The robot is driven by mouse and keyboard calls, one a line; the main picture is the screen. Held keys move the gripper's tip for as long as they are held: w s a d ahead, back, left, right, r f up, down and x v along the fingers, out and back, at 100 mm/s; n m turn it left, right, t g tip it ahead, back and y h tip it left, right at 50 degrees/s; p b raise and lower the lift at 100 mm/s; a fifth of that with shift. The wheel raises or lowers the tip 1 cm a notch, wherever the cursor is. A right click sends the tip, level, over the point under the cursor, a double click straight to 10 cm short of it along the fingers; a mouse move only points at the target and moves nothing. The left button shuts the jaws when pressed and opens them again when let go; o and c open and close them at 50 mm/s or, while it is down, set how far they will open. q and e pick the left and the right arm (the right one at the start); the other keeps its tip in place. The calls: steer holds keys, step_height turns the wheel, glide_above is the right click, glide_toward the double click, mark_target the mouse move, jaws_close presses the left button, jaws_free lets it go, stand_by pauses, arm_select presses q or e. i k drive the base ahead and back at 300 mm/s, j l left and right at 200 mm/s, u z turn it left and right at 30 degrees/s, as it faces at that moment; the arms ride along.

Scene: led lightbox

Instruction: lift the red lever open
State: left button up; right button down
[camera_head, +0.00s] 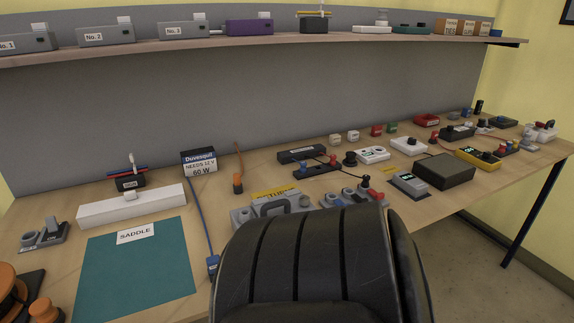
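No part that I can surely tell as the red lever stands out. Small red parts show at several places: a red and blue bar (127,171) on a small black holder (129,182) at the back left, a red part (331,161) on a black block (317,168) mid-bench, and a small reddish part (365,188) among the grey clamp-like pieces (345,198) behind the chair. They are too small to tell whether any lever is up or down. Neither of my grippers is in view.
A black chair back (310,262) hides the front middle of the bench (50,215). A teal mat (135,272) with a SADDLE card (136,233) lies at left. A white bar (132,206) lies behind it. Orange and black parts (43,311) stand lower left. A shelf (250,43) overhangs the back.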

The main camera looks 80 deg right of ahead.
mark_target(378, 196)
steer(key=z, duration=1.7)
